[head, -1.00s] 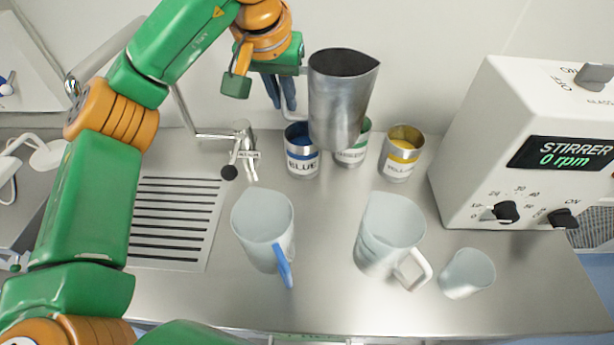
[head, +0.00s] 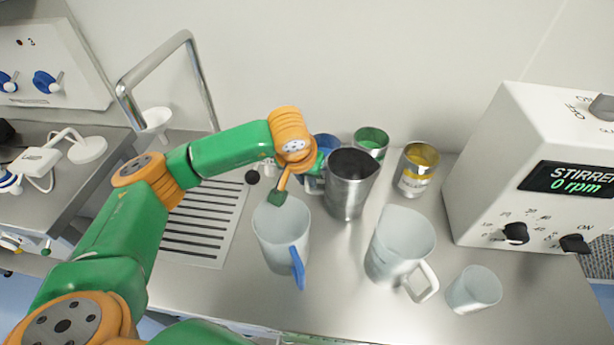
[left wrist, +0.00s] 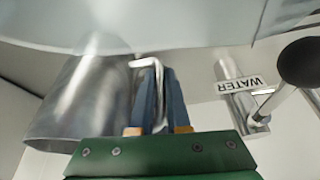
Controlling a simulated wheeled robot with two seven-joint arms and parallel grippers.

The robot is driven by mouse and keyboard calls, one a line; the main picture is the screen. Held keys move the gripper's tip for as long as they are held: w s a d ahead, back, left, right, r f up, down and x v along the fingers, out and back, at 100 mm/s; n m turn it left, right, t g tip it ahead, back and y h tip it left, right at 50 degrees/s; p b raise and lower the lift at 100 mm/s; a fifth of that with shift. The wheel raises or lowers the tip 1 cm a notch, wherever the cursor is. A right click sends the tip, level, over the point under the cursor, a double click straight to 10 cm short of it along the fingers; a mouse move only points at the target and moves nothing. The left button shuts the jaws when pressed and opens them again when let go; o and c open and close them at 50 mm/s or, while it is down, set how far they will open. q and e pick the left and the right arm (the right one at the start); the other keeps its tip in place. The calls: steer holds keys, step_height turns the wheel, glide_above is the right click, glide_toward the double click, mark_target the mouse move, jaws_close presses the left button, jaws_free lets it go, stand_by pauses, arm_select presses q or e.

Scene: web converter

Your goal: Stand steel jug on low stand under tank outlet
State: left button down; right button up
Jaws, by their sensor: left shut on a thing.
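The steel jug (head: 350,184) is upright in the head view, in front of the paint tins and behind the two clear pitchers. I cannot tell whether its base touches the counter. My left gripper (head: 313,180) is at the jug's left side, partly hidden by my wrist. In the left wrist view, its blue fingers (left wrist: 160,100) are shut on the handle (left wrist: 146,64), with the jug body (left wrist: 80,105) to the left. I cannot make out the low stand or tank outlet with certainty. My right gripper is not in view.
Clear pitchers with a blue handle (head: 280,238) and white handle (head: 400,245) and a small beaker (head: 474,290) stand in front. Blue (head: 326,146), green (head: 371,141) and yellow (head: 417,170) tins stand behind. The stirrer (head: 530,185) is right. A white unit with blue taps (head: 45,65) is far left.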

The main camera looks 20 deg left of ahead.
arm_select(q)
steer(key=shift+f, duration=0.2)
steer(key=c, duration=0.9)
jaws_free()
steer(key=shift+r, duration=0.1)
